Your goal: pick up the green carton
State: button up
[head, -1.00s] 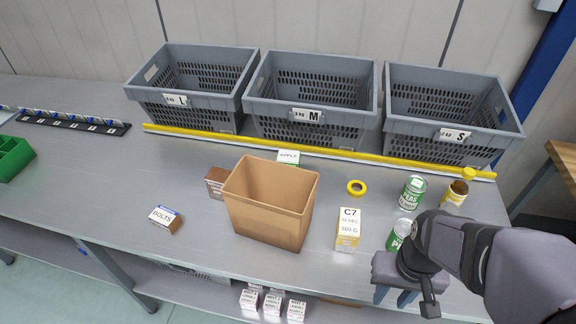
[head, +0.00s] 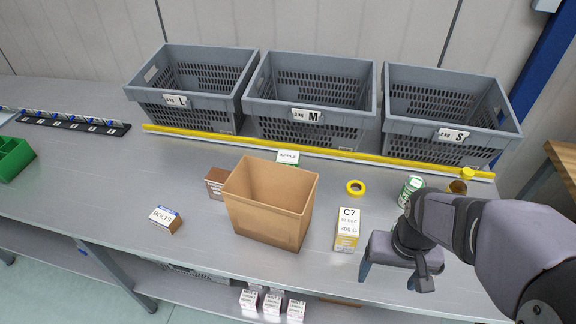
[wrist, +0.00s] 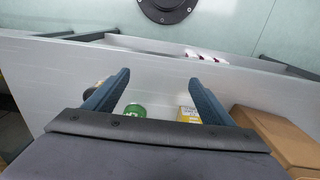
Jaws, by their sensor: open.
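A carton marked APPLE (head: 288,157), with a white label face and some green, stands behind the open tan box in the head view. Its lower part is hidden by that box. It is the only carton that looks green; I cannot see it in the wrist view. My gripper (head: 389,275) is open and empty at the right front of the bench, well to the right and in front of this carton. In the wrist view its two fingers (wrist: 160,78) stand apart with nothing between the tips.
Grey crates (head: 312,105) line the back behind a yellow strip. The left bench is mostly clear.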

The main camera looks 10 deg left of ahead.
jog(key=w+a+r+t+p, duration=0.1)
jog(key=w+a+r, duration=0.1)
jog(key=w, duration=0.3)
jog(key=w+a+r, duration=0.1)
jog(key=w+a, duration=0.1)
jog(key=w, duration=0.4)
jog(key=r+t, duration=0.1)
jog(key=t, duration=0.2)
send_over(288, 156)
jog(key=s, duration=0.3)
jog(key=shift+n, duration=0.4)
jog(key=shift+w+p+x, duration=0.2)
jog(key=shift+p+x, duration=1.7)
jog(key=shift+x, duration=0.85)
jog(key=shift+w+f+y, duration=0.3)
jog(key=shift+f, duration=0.4)
jog(key=shift+a+r, duration=0.1)
jog(key=c, duration=1.4)
